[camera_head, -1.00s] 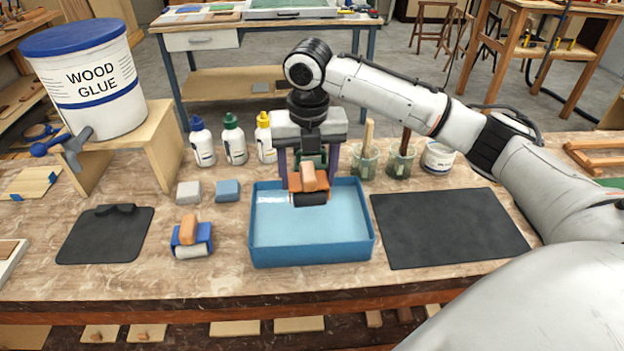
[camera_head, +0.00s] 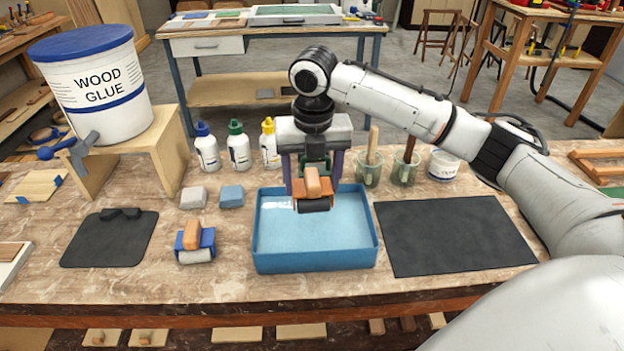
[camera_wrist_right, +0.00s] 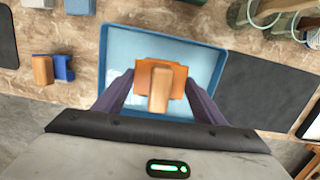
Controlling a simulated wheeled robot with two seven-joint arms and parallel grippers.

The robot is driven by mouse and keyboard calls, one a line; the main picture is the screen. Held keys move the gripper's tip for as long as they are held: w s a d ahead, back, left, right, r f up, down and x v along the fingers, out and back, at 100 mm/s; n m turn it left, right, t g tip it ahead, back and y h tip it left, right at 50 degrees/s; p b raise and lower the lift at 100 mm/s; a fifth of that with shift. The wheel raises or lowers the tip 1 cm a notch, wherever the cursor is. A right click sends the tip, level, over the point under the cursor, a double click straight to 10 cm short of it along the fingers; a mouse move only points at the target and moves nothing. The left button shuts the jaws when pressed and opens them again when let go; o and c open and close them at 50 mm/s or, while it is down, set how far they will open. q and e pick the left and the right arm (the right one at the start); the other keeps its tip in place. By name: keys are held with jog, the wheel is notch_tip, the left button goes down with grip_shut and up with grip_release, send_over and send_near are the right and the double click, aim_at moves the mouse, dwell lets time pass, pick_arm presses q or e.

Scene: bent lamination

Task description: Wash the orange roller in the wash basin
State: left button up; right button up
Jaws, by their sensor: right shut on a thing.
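The orange roller (camera_head: 313,191), with a wooden handle and a dark cylinder, is held by my right gripper (camera_head: 313,172). It is over the back part of the blue wash basin (camera_head: 315,262), which holds pale blue water. Whether the dark cylinder touches the water I cannot tell. In the right wrist view, the fingers (camera_wrist_right: 158,95) flank the orange roller (camera_wrist_right: 160,83) inside the outline of the basin (camera_wrist_right: 215,50). The dark cylinder is hidden there. My left gripper is not in view.
A blue roller (camera_head: 194,242) stands left of the basin, with grey (camera_head: 193,197) and blue (camera_head: 231,196) blocks behind it. Dark mats lie left (camera_head: 108,241) and right (camera_head: 455,236). Bottles (camera_head: 238,148) and brush cups (camera_head: 368,170) stand behind. A glue bucket (camera_head: 95,85) sits on a wooden stand.

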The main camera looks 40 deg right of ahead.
aim_at(312, 174)
jog(key=shift+r, duration=2.55)
